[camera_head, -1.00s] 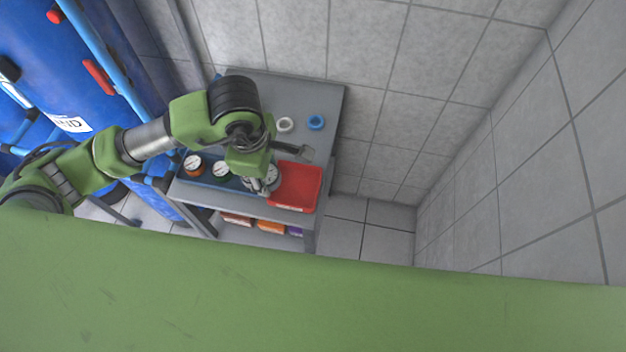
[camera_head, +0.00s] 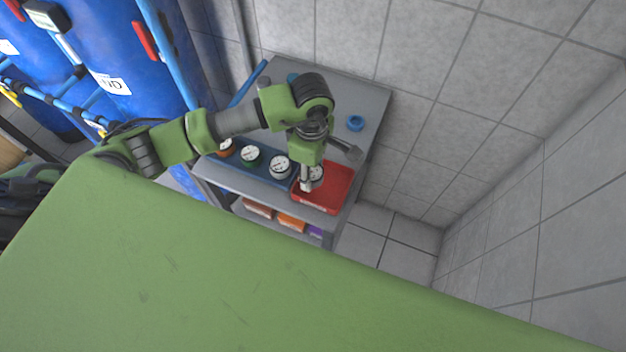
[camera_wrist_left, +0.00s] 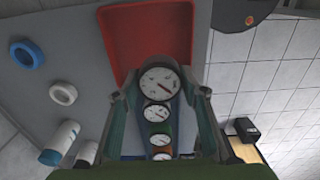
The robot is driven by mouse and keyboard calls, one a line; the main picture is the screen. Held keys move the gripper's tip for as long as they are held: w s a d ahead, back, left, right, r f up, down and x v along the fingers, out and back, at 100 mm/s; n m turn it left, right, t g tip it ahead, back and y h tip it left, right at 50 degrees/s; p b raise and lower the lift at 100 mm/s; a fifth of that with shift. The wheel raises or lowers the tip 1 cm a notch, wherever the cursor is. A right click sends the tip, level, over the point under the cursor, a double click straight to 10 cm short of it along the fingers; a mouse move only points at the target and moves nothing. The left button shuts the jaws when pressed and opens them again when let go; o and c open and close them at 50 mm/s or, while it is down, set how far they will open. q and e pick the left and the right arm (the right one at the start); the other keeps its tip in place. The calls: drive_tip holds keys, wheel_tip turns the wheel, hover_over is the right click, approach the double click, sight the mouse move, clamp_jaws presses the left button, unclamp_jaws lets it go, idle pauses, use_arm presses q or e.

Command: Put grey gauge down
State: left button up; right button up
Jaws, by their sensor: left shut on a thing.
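My left gripper (camera_head: 312,182) is shut on a grey gauge (camera_head: 316,173) with a white dial, over the left part of the red tray (camera_head: 338,187). In the left wrist view the held gauge (camera_wrist_left: 159,84) sits between the two fingers (camera_wrist_left: 160,100), dial toward the camera, at the edge of the red tray (camera_wrist_left: 150,12). Whether its base touches the tray is hidden. Three other gauges stand in a row in the blue tray: a grey one (camera_head: 280,167), a green one (camera_head: 250,155) and an orange one (camera_head: 226,147). My right gripper is not in view.
A blue ring (camera_head: 355,123) lies on the grey table (camera_head: 372,100) behind the red tray. A white ring (camera_wrist_left: 63,93) and white-and-blue cylinders (camera_wrist_left: 60,142) show in the left wrist view. Boxes (camera_head: 291,222) sit on the lower shelf. Tiled walls stand behind and right.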

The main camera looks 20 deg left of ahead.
sight(312, 176)
use_arm(q)
drive_tip(key=shift+w+a+f+b, duration=0.15)
drive_tip(key=shift+w+f+b, duration=0.4)
drive_tip(key=shift+f, duration=0.3)
wheel_tip(312, 176, down, 3)
drive_tip(key=shift+w+r+b, duration=0.1)
drive_tip(key=shift+r+b, duration=0.1)
drive_tip(key=shift+b, duration=0.35)
drive_tip(key=shift+w+f, duration=0.1)
drive_tip(key=shift+f, duration=0.2)
drive_tip(key=shift+f, duration=0.1)
drive_tip(key=o, duration=1.5)
